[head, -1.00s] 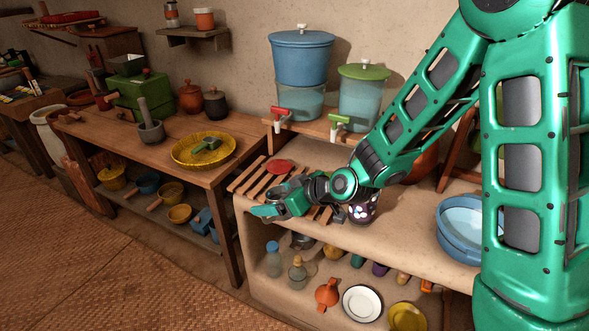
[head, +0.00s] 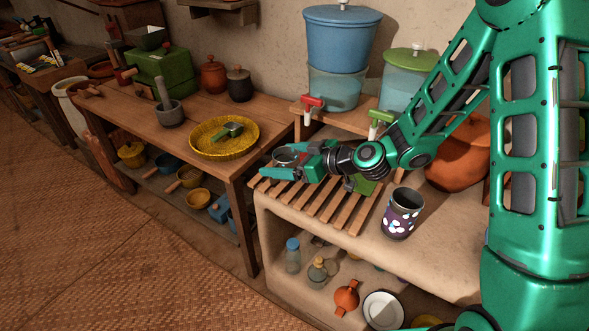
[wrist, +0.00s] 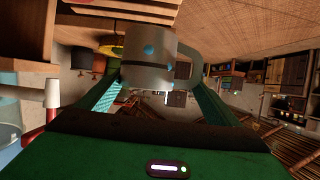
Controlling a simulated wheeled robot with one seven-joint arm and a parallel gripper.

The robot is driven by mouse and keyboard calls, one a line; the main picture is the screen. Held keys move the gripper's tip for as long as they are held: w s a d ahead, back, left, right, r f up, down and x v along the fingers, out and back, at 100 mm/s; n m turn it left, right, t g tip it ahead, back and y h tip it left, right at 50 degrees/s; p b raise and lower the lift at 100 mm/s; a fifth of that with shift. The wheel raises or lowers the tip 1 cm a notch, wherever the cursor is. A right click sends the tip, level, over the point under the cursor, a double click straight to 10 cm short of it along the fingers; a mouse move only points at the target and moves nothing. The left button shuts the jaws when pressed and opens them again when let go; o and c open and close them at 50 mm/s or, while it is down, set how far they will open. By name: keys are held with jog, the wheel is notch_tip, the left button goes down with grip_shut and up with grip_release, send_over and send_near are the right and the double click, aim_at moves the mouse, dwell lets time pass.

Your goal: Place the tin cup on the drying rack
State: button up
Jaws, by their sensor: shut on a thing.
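My gripper (head: 287,164) is shut on the tin cup (head: 286,156), a small grey metal cup mostly hidden between the fingers in the head view. In the wrist view the tin cup (wrist: 148,66) shows blue dots, a dark band and a handle on its right, with a teal finger on each side. The drying rack (head: 318,207) is a row of wooden slats on the clay counter. The gripper and cup are over its far left end. I cannot tell how high the cup is above the slats.
A purple dotted tumbler (head: 402,214) stands right of the rack. A green object (head: 366,185) lies at the rack's right part, under my arm. Blue (head: 338,50) and green-lidded (head: 408,78) water dispensers stand behind. A yellow plate (head: 222,148) is on the left table. The near slats are clear.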

aim_at(292, 158)
jog(key=w+f, duration=0.1)
jog(key=w+d+f, duration=0.2)
jog(key=w, duration=0.1)
jog(key=shift+d, duration=0.25)
jog(key=shift+f, duration=2)
jog(key=shift+f, duration=0.1)
jog(key=o, duration=0.9)
jog(key=shift+o, duration=0.2)
jog(key=shift+r, duration=0.2)
jog(key=v, duration=0.7)
jog(key=shift+d, duration=0.2)
jog(key=shift+s, duration=0.15)
